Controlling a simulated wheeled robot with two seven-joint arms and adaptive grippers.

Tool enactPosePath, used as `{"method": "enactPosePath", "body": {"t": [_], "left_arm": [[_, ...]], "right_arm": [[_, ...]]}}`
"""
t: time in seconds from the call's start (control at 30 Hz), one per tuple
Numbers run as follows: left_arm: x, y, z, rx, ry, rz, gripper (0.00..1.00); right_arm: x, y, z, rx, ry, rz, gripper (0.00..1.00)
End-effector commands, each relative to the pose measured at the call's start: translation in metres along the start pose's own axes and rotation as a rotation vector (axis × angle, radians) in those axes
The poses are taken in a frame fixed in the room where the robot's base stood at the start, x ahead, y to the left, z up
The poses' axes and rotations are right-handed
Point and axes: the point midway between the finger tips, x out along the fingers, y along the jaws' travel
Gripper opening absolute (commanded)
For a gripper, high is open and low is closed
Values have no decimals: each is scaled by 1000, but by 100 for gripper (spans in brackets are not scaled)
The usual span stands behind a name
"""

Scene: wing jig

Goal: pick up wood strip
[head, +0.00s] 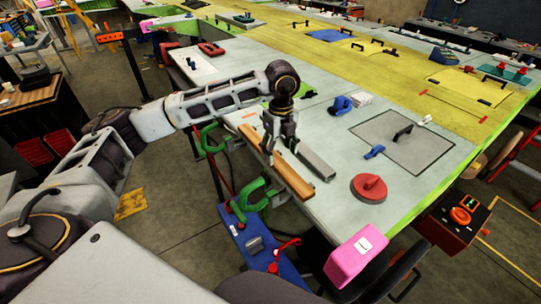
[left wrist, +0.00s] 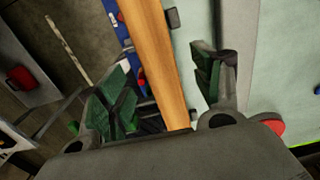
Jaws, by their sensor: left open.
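The wood strip (head: 293,177) is a long light-brown bar lying along the near left edge of the table (head: 325,215). My left gripper (head: 280,146) points down over the strip's middle and hides part of it. In the left wrist view, the wood strip (left wrist: 154,50) runs between the two spread fingers of my left gripper (left wrist: 162,88), with gaps on both sides. The gripper is open and holds nothing. I cannot tell how far its tips are above the table. My right gripper is not in view.
A grey metal bar (head: 315,163) lies just right of the strip. Green clamps (head: 250,196) sit at the table edge, one by each part of the strip.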

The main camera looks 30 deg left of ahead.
Motion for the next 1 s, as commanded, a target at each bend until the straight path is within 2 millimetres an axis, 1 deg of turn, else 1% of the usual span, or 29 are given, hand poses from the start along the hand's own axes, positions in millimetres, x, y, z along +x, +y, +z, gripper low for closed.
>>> {"method": "enactPosePath", "body": {"t": [0.2,0.3,0.43,0.57,0.97,1.0], "left_arm": [[18,3,2,-1,0,4,66],[30,3,2,-1,0,3,66],[40,2,2,-1,0,2,66],[43,2,2,-1,0,1,66],[43,2,2,-1,0,1,66],[43,2,2,-1,0,1,61]], "right_arm": [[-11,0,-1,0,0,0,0],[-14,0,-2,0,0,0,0],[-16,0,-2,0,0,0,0],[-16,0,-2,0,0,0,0],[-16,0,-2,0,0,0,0],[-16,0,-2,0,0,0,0]]}}
